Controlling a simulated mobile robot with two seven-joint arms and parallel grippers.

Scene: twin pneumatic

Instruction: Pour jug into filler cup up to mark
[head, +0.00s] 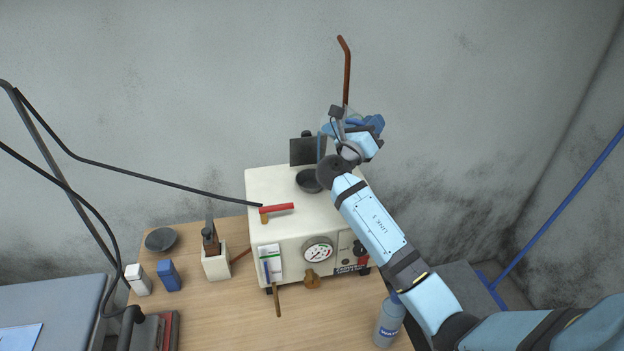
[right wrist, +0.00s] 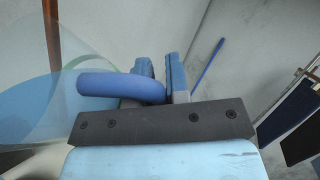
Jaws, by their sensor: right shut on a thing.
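My right gripper (head: 366,126) is raised above the cream machine and is shut on the handle of the jug (head: 328,129). In the right wrist view, the blue handle (right wrist: 108,84) lies between the fingers (right wrist: 160,78), and the jug's clear bluish body (right wrist: 35,105) extends to the left. The jug's tilt and the liquid level inside are hard to tell. The dark round filler cup (head: 307,181) appears on top of the machine, below the jug and partly beside my arm. Its mark and contents cannot be made out. My left gripper is not in view.
The cream machine (head: 290,235) has a gauge (head: 318,249) and a red-handled lever (head: 277,208). A copper pipe (head: 346,75) rises behind the jug. A water bottle (head: 389,322), a white holder (head: 216,264) and a dark bowl (head: 160,239) stand on the wooden table (head: 215,320).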

